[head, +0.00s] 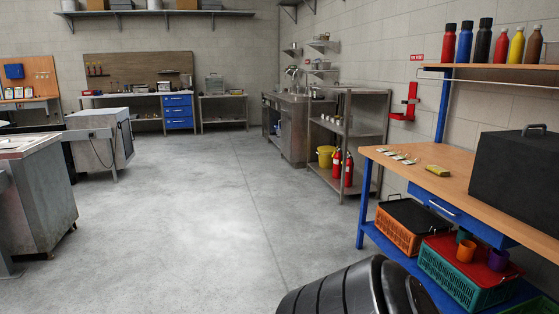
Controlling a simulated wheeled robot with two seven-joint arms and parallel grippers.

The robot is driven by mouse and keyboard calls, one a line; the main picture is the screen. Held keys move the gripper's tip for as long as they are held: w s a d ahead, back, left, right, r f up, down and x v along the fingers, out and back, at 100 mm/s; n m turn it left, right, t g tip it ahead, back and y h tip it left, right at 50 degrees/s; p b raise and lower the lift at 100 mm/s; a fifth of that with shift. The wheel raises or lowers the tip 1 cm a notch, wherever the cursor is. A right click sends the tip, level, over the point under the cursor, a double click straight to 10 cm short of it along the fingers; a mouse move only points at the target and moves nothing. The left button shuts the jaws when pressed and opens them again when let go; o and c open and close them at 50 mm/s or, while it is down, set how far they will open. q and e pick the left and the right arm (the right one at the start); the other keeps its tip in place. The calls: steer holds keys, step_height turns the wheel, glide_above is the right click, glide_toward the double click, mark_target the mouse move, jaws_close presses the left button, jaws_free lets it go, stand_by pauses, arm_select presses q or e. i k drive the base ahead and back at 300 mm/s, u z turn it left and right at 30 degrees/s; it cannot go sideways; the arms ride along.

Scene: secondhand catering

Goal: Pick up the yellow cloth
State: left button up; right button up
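A small folded yellow item, which looks like the yellow cloth (437,171), lies on the wooden top of the blue-framed workbench (455,187) at the right. It is near the middle of the bench top, left of a large black case (518,175). It is small in the view, so its fabric cannot be made out. Neither of my grippers is in view.
Small flat items (397,156) lie left of the cloth. Colourful bottles (483,42) stand on a shelf above the bench. An orange crate (400,232) and a green crate (455,280) sit below it. The grey floor (200,220) is open left of the bench.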

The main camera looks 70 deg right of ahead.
mark_target(439, 171)
steer(key=z, duration=3.45)
